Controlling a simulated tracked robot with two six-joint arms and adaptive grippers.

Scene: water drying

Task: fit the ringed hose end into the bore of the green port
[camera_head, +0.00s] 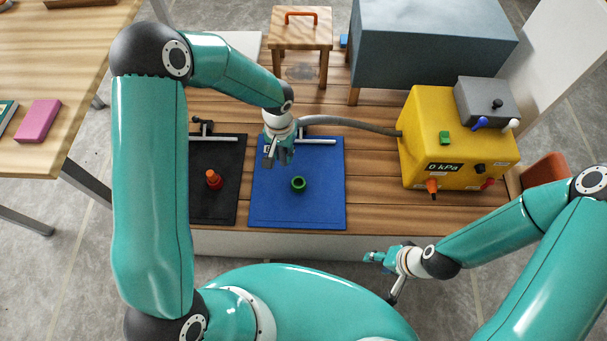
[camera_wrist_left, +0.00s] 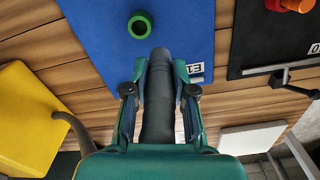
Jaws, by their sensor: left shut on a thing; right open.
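The green port (camera_head: 298,185) is a short upright ring with a dark bore on the blue mat (camera_head: 325,208). It also shows in the left wrist view (camera_wrist_left: 140,25), just beyond the hose tip. The grey hose (camera_head: 350,122) runs from the yellow machine to my left gripper (camera_head: 278,158). In the left wrist view my left gripper (camera_wrist_left: 160,88) is shut on the dark hose end (camera_wrist_left: 158,105), whose tip points towards the port and looks apart from it. I cannot make out the ring on the hose end. My right gripper (camera_head: 376,257) is open and empty, in front of the deck.
The yellow machine (camera_head: 425,115) reads 0 kPa and stands at the right. A black mat (camera_head: 215,210) at the left bears a red port with an orange top (camera_head: 213,180). A stool (camera_head: 300,30) and a blue-grey box (camera_head: 430,55) stand behind. Bare deck lies right of the blue mat.

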